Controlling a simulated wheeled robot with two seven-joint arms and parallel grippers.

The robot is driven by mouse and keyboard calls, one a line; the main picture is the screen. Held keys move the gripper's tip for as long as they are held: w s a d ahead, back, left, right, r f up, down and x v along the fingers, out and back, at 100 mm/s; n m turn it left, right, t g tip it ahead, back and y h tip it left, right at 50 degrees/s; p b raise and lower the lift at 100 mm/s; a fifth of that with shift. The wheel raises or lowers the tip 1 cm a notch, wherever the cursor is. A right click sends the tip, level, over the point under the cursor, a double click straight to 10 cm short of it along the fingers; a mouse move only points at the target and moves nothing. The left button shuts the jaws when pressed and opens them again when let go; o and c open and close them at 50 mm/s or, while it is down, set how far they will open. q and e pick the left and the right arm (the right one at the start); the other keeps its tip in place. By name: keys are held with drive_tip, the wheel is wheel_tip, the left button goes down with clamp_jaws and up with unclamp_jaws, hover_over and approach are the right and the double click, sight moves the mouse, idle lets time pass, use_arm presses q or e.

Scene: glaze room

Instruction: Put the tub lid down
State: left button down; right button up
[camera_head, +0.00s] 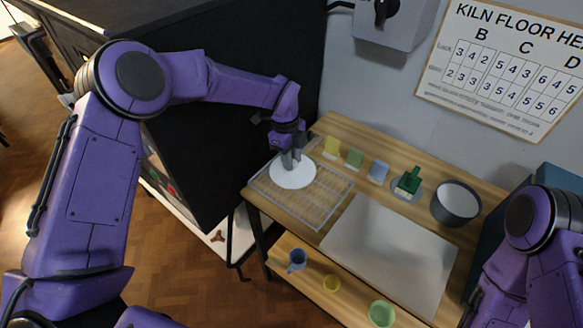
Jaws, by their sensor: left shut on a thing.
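My left gripper (290,160) points down and is shut on the tub lid (293,175), a round white disc, at its middle. The lid is level over the back left part of a wire rack (324,205). Whether the lid touches the rack or hangs just above it I cannot tell. The grey tub (455,207) stands at the right of the table, with a white round surface showing inside its rim. My right arm comes in at the right edge, and its gripper is out of view.
A pale board (390,250) lies bare in front. A lower shelf holds a blue mug (297,260) and bowls. A black cabinet (235,100) stands close left.

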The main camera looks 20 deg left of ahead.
use_arm(q)
drive_tip(key=f, duration=0.1)
drive_tip(key=f+b, duration=0.1)
drive_tip(key=f, duration=0.1)
drive_tip(key=shift+w+a+f, duration=0.1)
drive_tip(key=shift+w+f, duration=0.1)
drive_tip(key=shift+f, duration=0.1)
drive_tip(key=shift+w, duration=0.1)
drive_tip(key=shift+f, duration=0.2)
drive_tip(key=c, duration=0.9)
unclamp_jaws()
drive_tip(key=shift+r, duration=0.1)
drive_tip(key=shift+o, duration=0.2)
